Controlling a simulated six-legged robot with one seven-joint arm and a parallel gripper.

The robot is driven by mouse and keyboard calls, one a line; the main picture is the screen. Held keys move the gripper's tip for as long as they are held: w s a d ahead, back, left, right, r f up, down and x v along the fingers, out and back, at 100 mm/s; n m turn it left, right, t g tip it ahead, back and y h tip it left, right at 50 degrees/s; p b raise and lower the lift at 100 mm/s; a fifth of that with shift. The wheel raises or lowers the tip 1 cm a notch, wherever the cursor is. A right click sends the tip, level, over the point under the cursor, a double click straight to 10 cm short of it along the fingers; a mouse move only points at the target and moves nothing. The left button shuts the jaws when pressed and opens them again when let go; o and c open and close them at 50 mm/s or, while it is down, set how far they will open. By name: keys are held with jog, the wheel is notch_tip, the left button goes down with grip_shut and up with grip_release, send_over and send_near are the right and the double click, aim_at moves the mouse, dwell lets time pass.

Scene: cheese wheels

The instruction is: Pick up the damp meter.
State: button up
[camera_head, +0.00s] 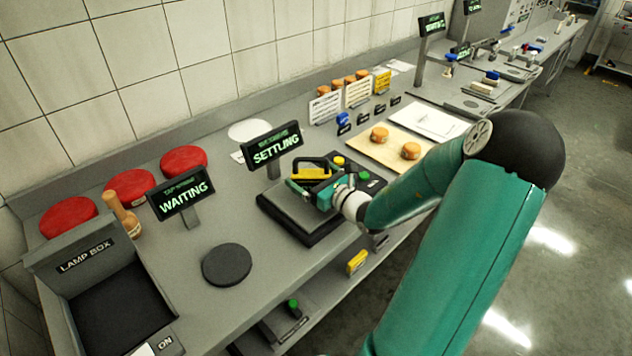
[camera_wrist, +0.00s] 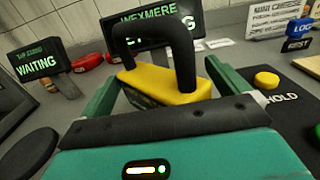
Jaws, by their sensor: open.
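The damp meter appears to be the yellow block with a black arched handle (camera_head: 309,173); no label on it can be read. It is at the dark square platform (camera_head: 290,222) by the SETTLING sign, but its underside is hidden. In the wrist view the yellow body and black handle (camera_wrist: 165,85) are straight ahead. My gripper (camera_head: 308,183) is open, with its green fingers (camera_wrist: 160,88) on either side of the yellow body. A gap to the right finger cannot be made out clearly. My gripper's body hides the near lower part.
The SETTLING sign (camera_head: 274,148) stands close behind the platform. The WAITING sign (camera_head: 181,193), a bottle (camera_head: 121,213) and red cheese wheels (camera_head: 130,188) are left. A black disc (camera_head: 226,264) lies in front. Yellow and green buttons (camera_head: 362,175) are right. A board with orange cheeses (camera_head: 392,147) lies beyond.

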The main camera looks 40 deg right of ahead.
jog(key=c, duration=2.1)
jog(key=shift+c, duration=0.4)
jog(key=shift+r, duration=0.15)
